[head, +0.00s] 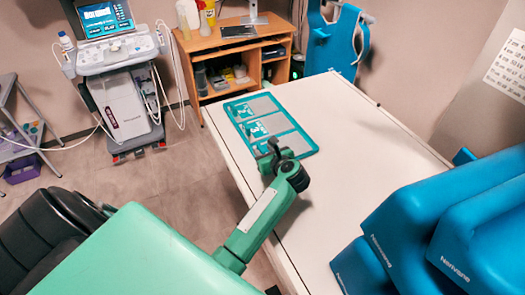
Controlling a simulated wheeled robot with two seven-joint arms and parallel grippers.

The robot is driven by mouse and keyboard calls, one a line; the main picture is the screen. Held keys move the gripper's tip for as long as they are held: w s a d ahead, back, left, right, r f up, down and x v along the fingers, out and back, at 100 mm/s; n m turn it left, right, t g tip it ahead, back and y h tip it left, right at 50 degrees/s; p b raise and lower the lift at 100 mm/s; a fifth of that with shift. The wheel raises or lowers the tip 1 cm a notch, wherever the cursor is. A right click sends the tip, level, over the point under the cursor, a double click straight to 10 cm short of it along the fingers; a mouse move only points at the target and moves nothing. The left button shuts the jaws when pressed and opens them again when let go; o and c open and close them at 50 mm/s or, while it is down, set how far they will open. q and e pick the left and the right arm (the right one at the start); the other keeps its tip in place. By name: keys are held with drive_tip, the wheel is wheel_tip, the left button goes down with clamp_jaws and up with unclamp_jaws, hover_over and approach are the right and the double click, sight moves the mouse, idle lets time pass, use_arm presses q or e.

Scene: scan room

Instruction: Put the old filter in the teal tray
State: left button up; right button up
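The teal tray (294,123) lies flat on the white table, near its far left edge. It shows grey panels and some white markings or flat pieces that are too small to make out. My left gripper (269,153) is over the tray's near left corner, at the end of my green arm. Its dark fingers look apart, with nothing visible between them. I cannot make out the old filter; the gripper and wrist hide part of the tray's near end. My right gripper is not in view.
The white table (350,140) is bare to the right of the tray. Large blue padded blocks (455,225) fill the near right. A wooden desk (225,60) with bottles and a wheeled ultrasound-like machine (120,95) stand beyond the table. A blue chair-like frame (337,40) stands behind it.

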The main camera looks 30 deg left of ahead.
use_arm(q)
drive_tip(key=b+v, duration=0.1)
drive_tip(key=v, duration=0.3)
drive_tip(key=shift+s+d, duration=0.1)
drive_tip(key=shift+d, duration=0.15)
drive_tip(key=shift+s+d+r, duration=0.35)
drive_tip(key=shift+s+d, duration=0.05)
drive_tip(key=shift+d, duration=0.1)
drive_tip(key=shift+f, duration=0.1)
